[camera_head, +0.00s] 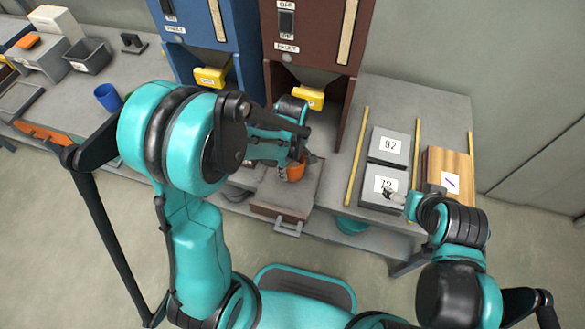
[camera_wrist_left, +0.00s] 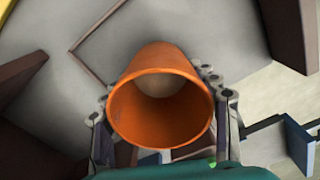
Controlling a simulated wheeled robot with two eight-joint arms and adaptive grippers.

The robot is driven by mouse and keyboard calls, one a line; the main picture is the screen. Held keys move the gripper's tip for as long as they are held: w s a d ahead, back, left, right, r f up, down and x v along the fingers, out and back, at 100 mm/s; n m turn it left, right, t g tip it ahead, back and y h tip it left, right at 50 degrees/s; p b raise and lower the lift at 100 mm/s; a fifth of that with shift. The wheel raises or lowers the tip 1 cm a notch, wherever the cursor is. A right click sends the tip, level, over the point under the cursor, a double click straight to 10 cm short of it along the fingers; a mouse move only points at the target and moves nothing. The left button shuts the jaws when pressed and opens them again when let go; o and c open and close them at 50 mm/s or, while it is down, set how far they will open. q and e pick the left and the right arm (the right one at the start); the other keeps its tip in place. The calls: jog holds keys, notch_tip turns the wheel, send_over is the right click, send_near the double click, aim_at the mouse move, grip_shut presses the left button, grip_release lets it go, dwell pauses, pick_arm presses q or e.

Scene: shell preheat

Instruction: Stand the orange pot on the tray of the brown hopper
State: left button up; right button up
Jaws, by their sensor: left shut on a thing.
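The orange pot (camera_head: 295,172) is gripped by my left gripper (camera_head: 303,160) over the tray (camera_head: 287,203) of the brown hopper (camera_head: 312,28). In the left wrist view the pot (camera_wrist_left: 128,112) has its open mouth toward the camera, with my left gripper's (camera_wrist_left: 165,112) fingers on both sides. A grey surface with a brown edge lies beyond it. Whether the pot's base touches the tray is hidden. The tray is brown-fronted, with a grey handle. My right gripper (camera_head: 396,197) is by the grey block marked 72; its jaws are too small to read.
A blue hopper (camera_head: 212,40) stands left of the brown one; both have yellow spouts. Grey blocks marked 92 (camera_head: 389,146) and 72 (camera_head: 372,187) and a wooden box (camera_head: 448,165) are right. A blue cup (camera_head: 107,97) is left. The bench's back right is clear.

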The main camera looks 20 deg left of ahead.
pick_arm(q)
jog(key=shift+f, duration=0.35)
jog(key=shift+r, duration=0.15)
jog(key=o, duration=0.9)
jog(key=shift+f, duration=0.25)
jog(key=o, duration=0.4)
jog(key=shift+r, duration=0.1)
